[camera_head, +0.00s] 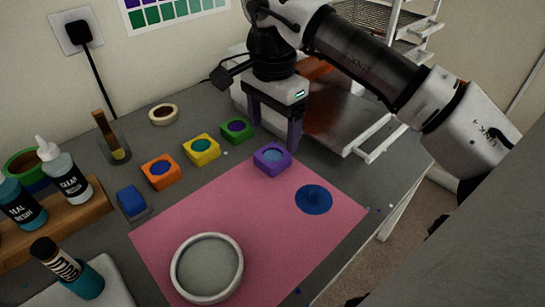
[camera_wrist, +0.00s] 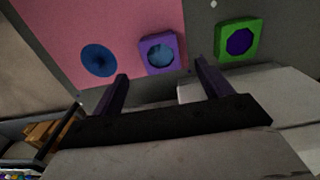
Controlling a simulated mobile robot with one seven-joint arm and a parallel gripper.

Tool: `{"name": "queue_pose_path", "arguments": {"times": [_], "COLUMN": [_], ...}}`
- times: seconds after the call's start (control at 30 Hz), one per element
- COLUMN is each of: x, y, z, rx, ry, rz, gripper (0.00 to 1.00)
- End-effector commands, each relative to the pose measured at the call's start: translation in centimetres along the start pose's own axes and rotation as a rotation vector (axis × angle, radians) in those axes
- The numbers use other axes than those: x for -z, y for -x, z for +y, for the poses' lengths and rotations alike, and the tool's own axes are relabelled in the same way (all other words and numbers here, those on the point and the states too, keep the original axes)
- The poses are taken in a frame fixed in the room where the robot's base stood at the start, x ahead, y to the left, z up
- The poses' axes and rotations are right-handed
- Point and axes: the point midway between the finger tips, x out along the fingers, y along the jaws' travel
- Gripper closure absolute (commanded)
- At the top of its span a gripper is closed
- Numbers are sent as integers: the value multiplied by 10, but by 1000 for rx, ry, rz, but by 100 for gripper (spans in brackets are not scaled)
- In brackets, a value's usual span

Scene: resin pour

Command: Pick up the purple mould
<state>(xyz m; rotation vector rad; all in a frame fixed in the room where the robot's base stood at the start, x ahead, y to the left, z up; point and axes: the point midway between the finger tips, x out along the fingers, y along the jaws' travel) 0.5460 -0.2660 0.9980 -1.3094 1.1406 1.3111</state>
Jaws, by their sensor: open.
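The purple mould (camera_head: 272,158) is a small purple block with a round teal-blue centre. It sits at the far edge of the pink mat (camera_head: 180,235), close to the grey table top. In the wrist view the purple mould (camera_wrist: 174,42) lies beyond the fingertips, between the lines of the two fingers. My gripper (camera_head: 275,130) is open and empty, its two dark purple fingers pointing down just behind the mould. In the wrist view my gripper (camera_wrist: 161,70) shows both fingers spread, with nothing between them.
The green mould (camera_head: 237,130), yellow mould (camera_head: 201,150) and orange mould (camera_head: 161,172) stand in a row to the left. A blue disc (camera_head: 314,199) lies on the mat to the right. A round pale dish (camera_head: 206,268) sits at the front. A wire rack (camera_head: 385,130) stands behind right.

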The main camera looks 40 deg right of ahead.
Motion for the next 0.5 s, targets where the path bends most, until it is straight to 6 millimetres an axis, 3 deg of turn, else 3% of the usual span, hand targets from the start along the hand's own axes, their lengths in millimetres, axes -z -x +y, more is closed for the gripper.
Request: {"name": "queue_pose_path", "arguments": {"times": [0.17,0.5], "x": [0,-1], "y": [-11,-55], "z": [0,0], "rx": [0,1], "ry": [0,1], "rz": [1,0], "gripper": [22,22]}}
